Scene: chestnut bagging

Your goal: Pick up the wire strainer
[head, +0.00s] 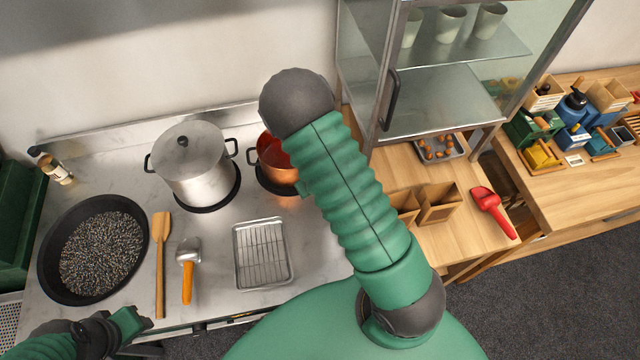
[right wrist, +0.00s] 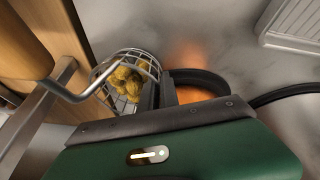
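The wire strainer (right wrist: 103,82) shows in the right wrist view as a round wire basket holding several yellowish chestnuts (right wrist: 125,80). Its bent wire handle runs off to the left. My right gripper (right wrist: 160,92) has its dark fingers close together right beside the basket, overlapping its right edge. I cannot tell if they clasp the wire. In the head view my right arm hides that gripper and the strainer. The copper pot (head: 270,158) is partly behind that arm. My left gripper (head: 137,325) is at the lower left, its fingers unclear.
A lidded steel pot (head: 193,172), a black pan (head: 62,218) of dark grains, a wooden spatula (head: 160,265), an orange-handled tool (head: 188,268) and a wire-rack tray (head: 262,253) occupy the counter. A glass cabinet (head: 430,95), paper bags (head: 438,203) and a red scoop (head: 492,210) are at right.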

